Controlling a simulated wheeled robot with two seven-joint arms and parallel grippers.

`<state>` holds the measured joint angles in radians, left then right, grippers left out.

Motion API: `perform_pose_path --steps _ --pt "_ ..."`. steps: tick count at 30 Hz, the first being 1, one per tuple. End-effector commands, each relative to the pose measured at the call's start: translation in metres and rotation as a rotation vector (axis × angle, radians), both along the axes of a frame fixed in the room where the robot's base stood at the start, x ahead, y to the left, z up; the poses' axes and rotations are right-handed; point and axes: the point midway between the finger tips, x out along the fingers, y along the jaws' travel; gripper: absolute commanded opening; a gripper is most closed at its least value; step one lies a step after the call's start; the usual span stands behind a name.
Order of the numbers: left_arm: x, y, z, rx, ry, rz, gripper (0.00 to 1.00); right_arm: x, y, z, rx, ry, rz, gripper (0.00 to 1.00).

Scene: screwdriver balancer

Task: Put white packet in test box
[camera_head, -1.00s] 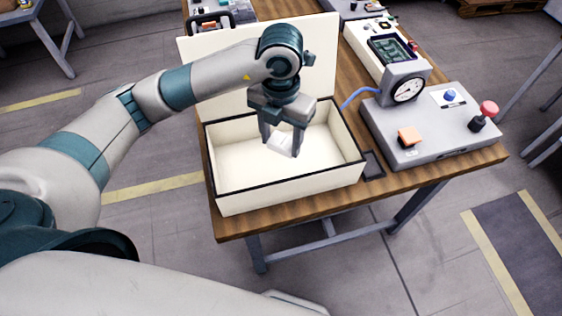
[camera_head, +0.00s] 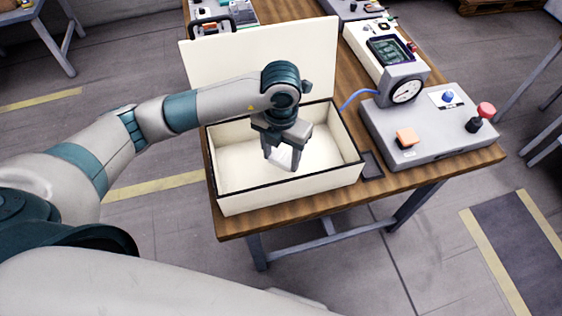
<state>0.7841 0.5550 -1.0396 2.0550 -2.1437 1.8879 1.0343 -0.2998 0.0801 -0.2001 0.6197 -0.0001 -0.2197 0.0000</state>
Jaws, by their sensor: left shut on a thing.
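The test box (camera_head: 290,190) is a cream open box with a dark rim, standing at the front left of the wooden table. Its lid (camera_head: 258,62) stands raised at the back. My left gripper (camera_head: 281,163) points down inside the box opening, over its right half. It is shut on the white packet (camera_head: 283,154), which shows between the fingers and is partly hidden by them. I cannot tell whether the packet touches the box floor. My right gripper is not in view.
A grey test unit (camera_head: 430,125) with a pressure gauge (camera_head: 406,90), an orange block and a red knob (camera_head: 486,110) stands right of the box. A small dark pad (camera_head: 372,165) lies between them. The box's left part is empty.

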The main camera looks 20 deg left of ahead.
Motion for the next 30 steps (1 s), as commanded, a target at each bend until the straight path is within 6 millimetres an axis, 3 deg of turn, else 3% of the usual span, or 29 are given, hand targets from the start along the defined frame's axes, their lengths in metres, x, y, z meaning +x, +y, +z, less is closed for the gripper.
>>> perform_pose_path --steps 5,15,28,29,30 --pt "0.0 0.0 -0.003 0.0 0.001 0.0 0.3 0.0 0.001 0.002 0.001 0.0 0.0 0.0" --pt "0.0 0.001 -0.036 0.002 0.001 0.001 0.3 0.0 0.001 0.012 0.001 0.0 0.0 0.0" --pt "0.0 0.0 -0.042 0.001 -0.001 0.0 0.3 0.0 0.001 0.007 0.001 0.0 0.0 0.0" --pt "0.0 0.0 -0.041 0.001 -0.001 0.0 0.57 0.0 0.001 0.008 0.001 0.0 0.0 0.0" --pt "0.0 0.0 -0.04 0.001 0.0 -0.001 0.67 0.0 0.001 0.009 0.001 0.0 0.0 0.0"
